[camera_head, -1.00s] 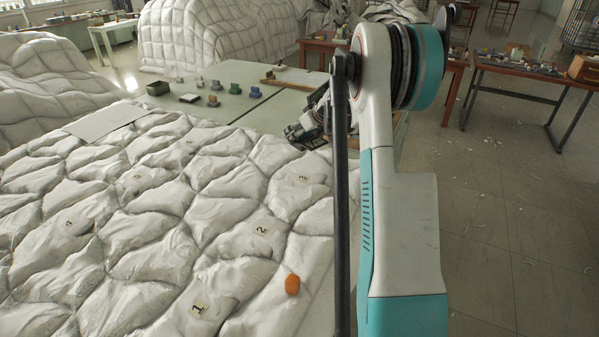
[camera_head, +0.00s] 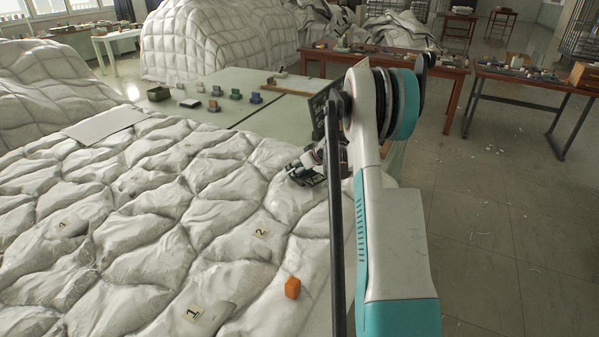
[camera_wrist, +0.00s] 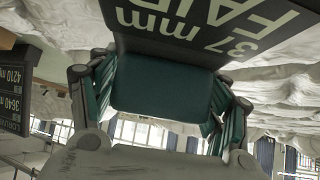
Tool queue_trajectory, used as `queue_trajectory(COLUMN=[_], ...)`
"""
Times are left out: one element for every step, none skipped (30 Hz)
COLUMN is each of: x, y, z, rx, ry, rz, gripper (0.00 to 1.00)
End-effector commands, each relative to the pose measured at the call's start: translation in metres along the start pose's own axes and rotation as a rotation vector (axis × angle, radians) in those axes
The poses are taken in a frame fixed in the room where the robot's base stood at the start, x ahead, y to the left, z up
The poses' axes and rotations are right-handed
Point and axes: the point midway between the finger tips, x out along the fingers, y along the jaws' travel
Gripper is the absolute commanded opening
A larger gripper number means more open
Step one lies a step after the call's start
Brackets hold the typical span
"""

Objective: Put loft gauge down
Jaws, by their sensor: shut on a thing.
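My gripper (camera_head: 306,170) is low over the right side of the quilted white duvet (camera_head: 150,215). In the wrist view my gripper (camera_wrist: 163,95) is shut on a dark teal block-like body, which I take as the loft gauge (camera_wrist: 165,88). A dark panel on its top reads "37 mm FAIR". In the head view the gauge is small and dark, partly hidden by the gripper and arm. I cannot tell whether it touches the duvet. Tag 1 (camera_head: 194,312) and tag 2 (camera_head: 261,233) lie on the duvet.
An orange block (camera_head: 292,288) lies on the duvet near its right edge. A flat grey board (camera_head: 104,125) lies at the far left. Several small blocks stand on the pale green table (camera_head: 235,82). Another dark panel with millimetre figures (camera_wrist: 14,90) shows at left in the wrist view.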

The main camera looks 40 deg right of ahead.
Motion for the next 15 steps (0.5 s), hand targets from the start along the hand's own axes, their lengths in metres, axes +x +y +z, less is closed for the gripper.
queue_trajectory(x=[0.0038,0.0043,0.0042,0.0039,0.0036,0.0035,0.0035,0.0035,0.0037,0.0042,0.0048,0.0058,0.0063,0.0059,0.0057], y=[0.0,-0.0001,-0.0001,-0.0002,-0.0002,-0.0002,-0.0002,-0.0002,-0.0001,-0.0001,-0.0001,-0.0001,-0.0001,-0.0002,-0.0002], z=[0.0036,0.0043,0.0043,0.0041,0.0038,0.0036,0.0036,0.0036,0.0038,0.0042,0.0049,0.0058,0.0065,0.0061,0.0059], rx=[0.0,0.0,0.0,0.0,0.0,0.0,0.0,0.0,0.0,0.0,0.0,0.0,0.0,0.0,0.0], ry=[0.001,0.001,0.001,0.001,0.001,0.001,0.001,0.001,0.001,0.001,0.001,0.001,0.0,0.0,0.0], rz=[0.0,0.0,0.0,0.0,0.0,0.0,0.0,0.0,0.0,0.0,0.0,0.0,0.0,0.0,0.0], gripper=[0.19,0.19,0.19,0.19,0.19,0.19,0.19,0.19,0.19,0.19,0.19,0.19,0.73,0.79,0.88])
